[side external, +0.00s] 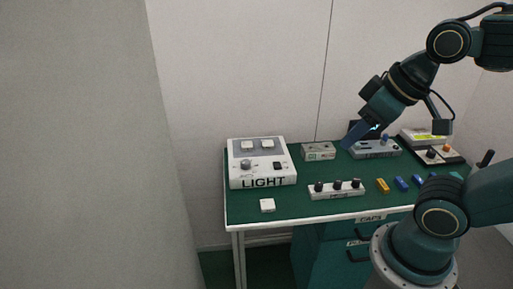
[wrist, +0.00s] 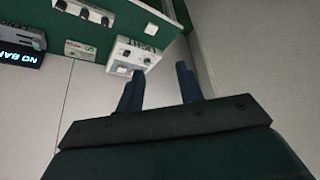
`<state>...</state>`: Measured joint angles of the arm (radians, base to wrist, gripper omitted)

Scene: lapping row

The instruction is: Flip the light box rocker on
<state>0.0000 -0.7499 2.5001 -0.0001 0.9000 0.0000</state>
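The white light box (side external: 262,183), lettered LIGHT, sits at the left end of the green bench. Its top has a grey panel with two pale squares, a round knob and a small black rocker (side external: 277,165); which way the rocker is tipped is too small to tell. The box also shows in the wrist view (wrist: 150,48), beyond my left fingertip, which covers part of it. My gripper (side external: 347,141) is raised to the right of the box and apart from it. In the wrist view my gripper (wrist: 160,70) has its two fingers apart with nothing between them.
A grey box (side external: 318,151) stands right of the light box. A white strip with several black knobs (side external: 337,190) lies in front. A small white block (side external: 267,205) is near the front edge. Blue and yellow pieces lie at right. A wall stands close behind the bench (side external: 295,205).

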